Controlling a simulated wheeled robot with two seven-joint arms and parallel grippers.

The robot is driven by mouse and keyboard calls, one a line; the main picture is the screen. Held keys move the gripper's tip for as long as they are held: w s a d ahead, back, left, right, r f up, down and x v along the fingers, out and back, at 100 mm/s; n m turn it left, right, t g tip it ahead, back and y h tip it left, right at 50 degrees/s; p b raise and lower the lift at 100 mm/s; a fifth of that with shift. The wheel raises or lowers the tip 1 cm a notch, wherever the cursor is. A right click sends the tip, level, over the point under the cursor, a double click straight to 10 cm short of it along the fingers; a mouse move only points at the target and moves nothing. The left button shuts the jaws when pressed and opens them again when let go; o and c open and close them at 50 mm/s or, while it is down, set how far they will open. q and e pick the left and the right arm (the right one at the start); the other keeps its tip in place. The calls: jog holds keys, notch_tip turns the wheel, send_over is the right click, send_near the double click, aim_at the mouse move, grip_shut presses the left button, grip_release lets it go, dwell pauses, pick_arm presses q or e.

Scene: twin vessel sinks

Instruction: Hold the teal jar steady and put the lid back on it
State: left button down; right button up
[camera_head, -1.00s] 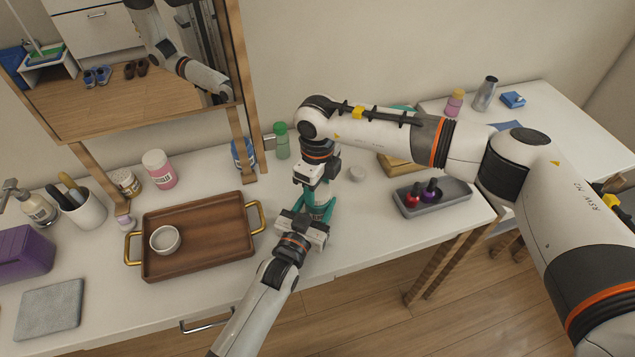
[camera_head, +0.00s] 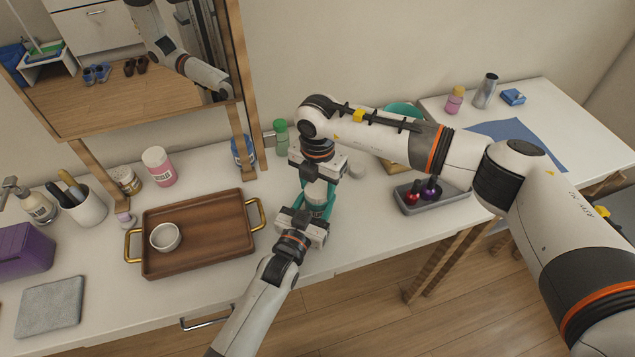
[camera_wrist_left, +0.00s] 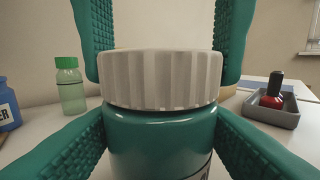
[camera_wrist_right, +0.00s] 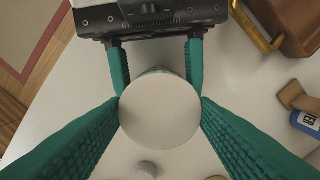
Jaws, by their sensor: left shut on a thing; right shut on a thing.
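The teal jar (camera_wrist_left: 160,145) stands upright with the ribbed whitish lid (camera_wrist_left: 160,80) sitting level on its top in the left wrist view. No clear gap shows between lid and jar. My left gripper (camera_head: 316,209) is shut around the jar's body from the front. My right gripper (camera_head: 318,186) comes from above and is shut on the lid. The right wrist view shows the lid's round flat top (camera_wrist_right: 160,112) between its teal fingers, hiding most of the jar. In the head view the grippers cover much of both.
A brown tray (camera_head: 190,262) with a small white bowl (camera_head: 165,237) lies left of the jar. A grey holder (camera_head: 452,197) with red and purple polish bottles is to the right. A green bottle (camera_head: 281,138) and mirror frame stand behind. The counter's front edge is close.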

jog(key=m, duration=0.7)
jog(key=shift+m, duration=0.3)
jog(key=m, duration=0.8)
jog(key=shift+m, duration=0.4)
jog(key=o, duration=0.9)
jog(key=shift+o, duration=0.2)
jog(key=shift+r, duration=2.25)
jog(key=shift+c, duration=0.4)
